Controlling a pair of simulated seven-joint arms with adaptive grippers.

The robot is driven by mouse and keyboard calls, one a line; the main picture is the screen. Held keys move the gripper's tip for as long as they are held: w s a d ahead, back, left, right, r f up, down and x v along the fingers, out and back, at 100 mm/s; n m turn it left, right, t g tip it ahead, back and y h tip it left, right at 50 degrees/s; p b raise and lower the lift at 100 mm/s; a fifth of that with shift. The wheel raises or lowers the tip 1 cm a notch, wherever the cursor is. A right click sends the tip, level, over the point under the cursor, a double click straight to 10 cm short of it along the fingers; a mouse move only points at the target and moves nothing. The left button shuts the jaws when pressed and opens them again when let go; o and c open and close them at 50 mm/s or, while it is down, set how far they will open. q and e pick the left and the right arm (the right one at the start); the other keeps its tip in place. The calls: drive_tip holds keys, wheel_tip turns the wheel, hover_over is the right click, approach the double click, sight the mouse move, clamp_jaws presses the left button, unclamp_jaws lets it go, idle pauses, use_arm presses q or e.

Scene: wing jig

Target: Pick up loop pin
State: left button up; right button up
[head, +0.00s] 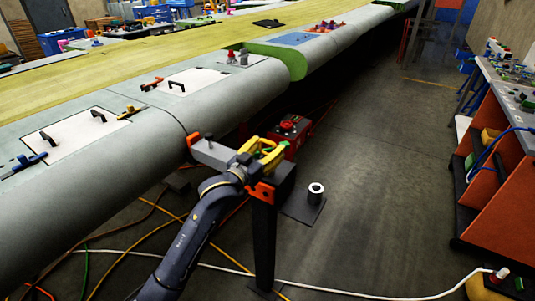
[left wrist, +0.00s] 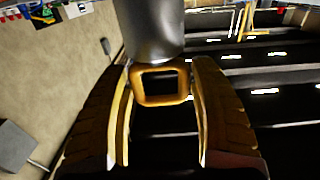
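My left gripper (head: 262,152) shows in the head view beside the long grey wing, with its yellow fingers spread apart. In the left wrist view its fingers (left wrist: 161,100) stand on both sides of an orange-yellow square loop, which looks like the loop pin (left wrist: 160,98). The loop is at the end of a smooth grey cylinder (left wrist: 150,30). The gaps between loop and fingers are very narrow, and I cannot tell if the fingers press on it. In the head view I cannot make out the loop pin clearly. My right gripper is not in view.
The grey wing (head: 110,135) with black-handled panels fills the left. A red box (head: 290,135) stands behind the gripper. A black cylinder with a white top (head: 316,192) stands to its right. Cables (head: 140,235) cross the floor. The floor toward the orange cabinet (head: 497,175) is mostly clear.

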use_arm(q)
drive_tip(key=c, duration=0.8)
wheel_tip(320, 180, up, 20)
drive_tip(key=shift+r, duration=0.1)
drive_tip(key=shift+c, duration=0.2)
idle(0.5)
